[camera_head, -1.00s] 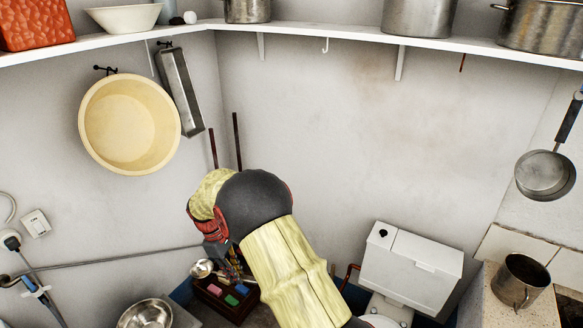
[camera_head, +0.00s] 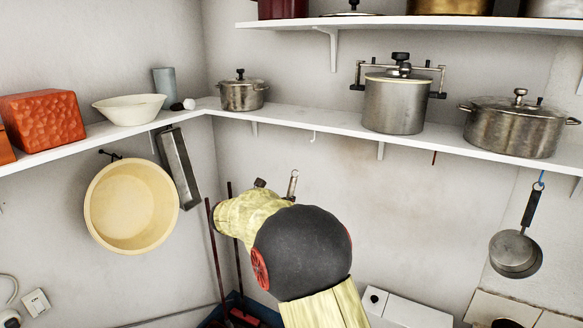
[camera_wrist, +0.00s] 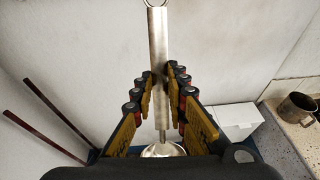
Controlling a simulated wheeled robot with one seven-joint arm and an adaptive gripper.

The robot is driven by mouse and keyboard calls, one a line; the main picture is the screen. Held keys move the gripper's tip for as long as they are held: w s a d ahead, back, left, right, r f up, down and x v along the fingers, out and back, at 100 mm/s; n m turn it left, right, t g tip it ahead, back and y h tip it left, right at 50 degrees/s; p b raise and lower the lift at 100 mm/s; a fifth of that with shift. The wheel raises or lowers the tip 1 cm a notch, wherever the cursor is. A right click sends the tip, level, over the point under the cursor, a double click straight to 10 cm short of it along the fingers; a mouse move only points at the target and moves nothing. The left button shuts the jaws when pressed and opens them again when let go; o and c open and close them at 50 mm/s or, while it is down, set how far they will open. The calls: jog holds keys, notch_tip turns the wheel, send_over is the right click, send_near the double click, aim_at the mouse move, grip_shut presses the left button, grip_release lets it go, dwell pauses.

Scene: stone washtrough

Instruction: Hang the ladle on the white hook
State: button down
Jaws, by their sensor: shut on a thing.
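The ladle (camera_wrist: 158,55) is steel, with a flat handle standing upright and a ring at its top. In the wrist view my gripper (camera_wrist: 161,76) is shut on the handle, its fingers on either side. The bowl (camera_wrist: 163,149) hangs below, partly hidden by my gripper. In the head view only the handle's top (camera_head: 293,182) shows above my arm, which hides the rest. The white hook (camera_head: 313,137) hangs under the lower shelf's front edge, bare. It appears a little above and right of the handle top, with a gap between them in the picture.
A yellow basin (camera_head: 131,207) and metal trough (camera_head: 178,168) hang at left. A pan (camera_head: 514,252) hangs at right. The wall between is clear.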

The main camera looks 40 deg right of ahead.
jog(key=shift+n+t+h, duration=0.4)
jog(key=shift+t+h, duration=0.2)
jog(key=d+r, duration=0.1)
jog(key=r, duration=0.1)
jog(key=d+r+p, duration=0.1)
jog(key=r, duration=0.2)
jog(key=d+r, duration=0.1)
jog(key=r, duration=0.2)
jog(key=shift+r, duration=0.2)
jog(key=shift+r+p, duration=0.1)
jog(key=shift+p, duration=0.25)
jog(key=x, duration=1)
jog(key=shift+r+b, duration=0.2)
jog(key=shift+b, duration=0.1)
